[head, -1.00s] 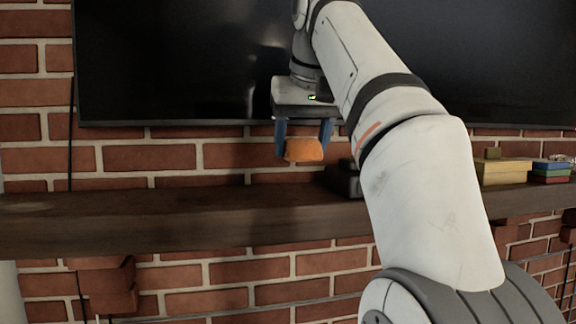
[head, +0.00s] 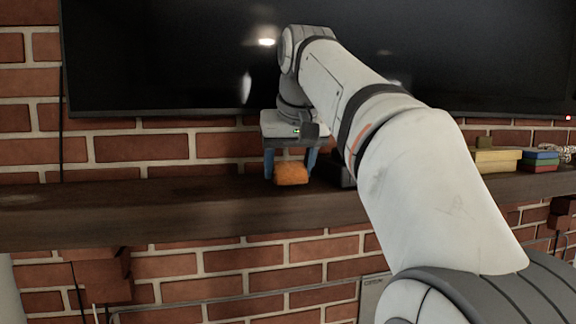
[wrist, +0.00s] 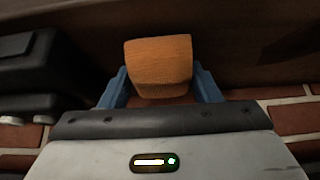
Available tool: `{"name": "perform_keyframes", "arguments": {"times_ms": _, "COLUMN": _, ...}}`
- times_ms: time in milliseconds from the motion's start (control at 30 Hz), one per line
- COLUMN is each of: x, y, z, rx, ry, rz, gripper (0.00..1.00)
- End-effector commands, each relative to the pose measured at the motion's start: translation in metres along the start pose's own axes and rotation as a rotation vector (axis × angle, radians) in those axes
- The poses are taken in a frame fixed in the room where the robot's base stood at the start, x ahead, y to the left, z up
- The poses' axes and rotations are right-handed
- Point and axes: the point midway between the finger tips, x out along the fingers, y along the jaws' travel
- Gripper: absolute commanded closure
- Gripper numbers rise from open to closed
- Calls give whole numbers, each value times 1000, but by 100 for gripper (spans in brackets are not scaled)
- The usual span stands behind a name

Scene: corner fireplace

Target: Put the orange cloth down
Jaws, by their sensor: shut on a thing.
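The orange cloth (head: 291,173) is a small folded block between the blue fingers of my gripper (head: 290,168). My gripper is shut on it and points down at the wooden mantel shelf (head: 150,212). The cloth is at the shelf's top surface in the head view; I cannot tell whether it touches the wood. In the wrist view the cloth (wrist: 159,64) sits between the two blue fingertips, with the dark wood behind it.
A black device (wrist: 38,75) stands close beside my gripper; my arm partly hides it in the head view. Yellow boxes (head: 496,160) and stacked coloured books (head: 539,160) are farther right. A large dark television (head: 180,60) hangs above. The shelf's left part is clear.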

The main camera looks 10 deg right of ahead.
Motion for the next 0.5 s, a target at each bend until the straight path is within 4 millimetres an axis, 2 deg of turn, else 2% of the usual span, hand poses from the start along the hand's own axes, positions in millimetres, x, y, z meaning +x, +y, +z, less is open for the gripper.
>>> {"name": "perform_keyframes", "arguments": {"times_ms": 500, "x": 5, "y": -1, "z": 1, "rx": -1, "ry": -1, "rz": -1, "gripper": 62}}
